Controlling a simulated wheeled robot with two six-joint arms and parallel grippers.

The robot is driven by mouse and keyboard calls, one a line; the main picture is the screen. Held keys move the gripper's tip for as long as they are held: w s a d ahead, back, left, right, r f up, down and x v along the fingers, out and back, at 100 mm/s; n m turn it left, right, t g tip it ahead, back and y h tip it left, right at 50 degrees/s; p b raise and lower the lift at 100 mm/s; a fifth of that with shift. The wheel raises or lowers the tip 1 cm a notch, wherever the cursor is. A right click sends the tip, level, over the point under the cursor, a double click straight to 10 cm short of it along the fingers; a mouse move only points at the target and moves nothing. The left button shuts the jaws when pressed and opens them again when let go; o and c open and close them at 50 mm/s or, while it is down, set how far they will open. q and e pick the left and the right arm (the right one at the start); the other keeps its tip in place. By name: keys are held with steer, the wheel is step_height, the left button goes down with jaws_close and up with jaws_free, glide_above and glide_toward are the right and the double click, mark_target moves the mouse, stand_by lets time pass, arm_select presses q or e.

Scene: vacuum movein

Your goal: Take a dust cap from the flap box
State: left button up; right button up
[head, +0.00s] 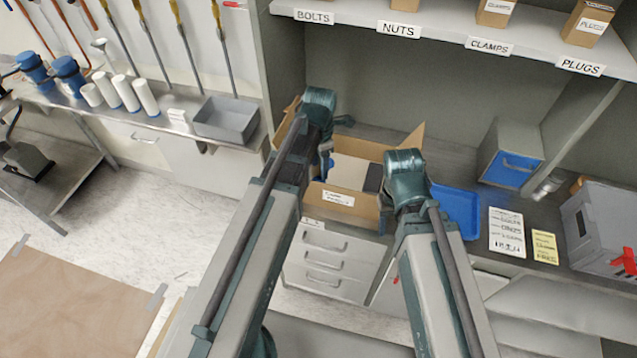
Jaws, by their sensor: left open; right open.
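The flap box (358,206) is an open brown cardboard box with a white label on its front, standing on the counter with its flaps raised. My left gripper (325,168) is open and points down over the left part of the box. A small blue patch shows beside its fingers; I cannot tell whether it is a dust cap. My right gripper (386,208) is open at the box's right front corner, partly hidden by its own wrist. Inside the box are a pale surface and a dark grey piece (373,178). My arms hide part of the box, and no dust cap shows clearly.
A blue tray (460,208) lies right of the box, with a white list (506,232) and a yellow note (545,247) beyond it. A grey bin (600,228) stands far right. A labelled shelf (440,32) overhangs the back. Drawers (325,262) are below the box.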

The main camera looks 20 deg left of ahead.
mark_target(318, 178)
arm_select(q)
steer(key=f+b, duration=0.5)
steer(key=shift+w+a+f, duration=0.1)
steer(key=shift+a+f, duration=0.05)
steer(key=shift+a, duration=0.05)
steer(key=shift+c, duration=0.2)
jaws_close()
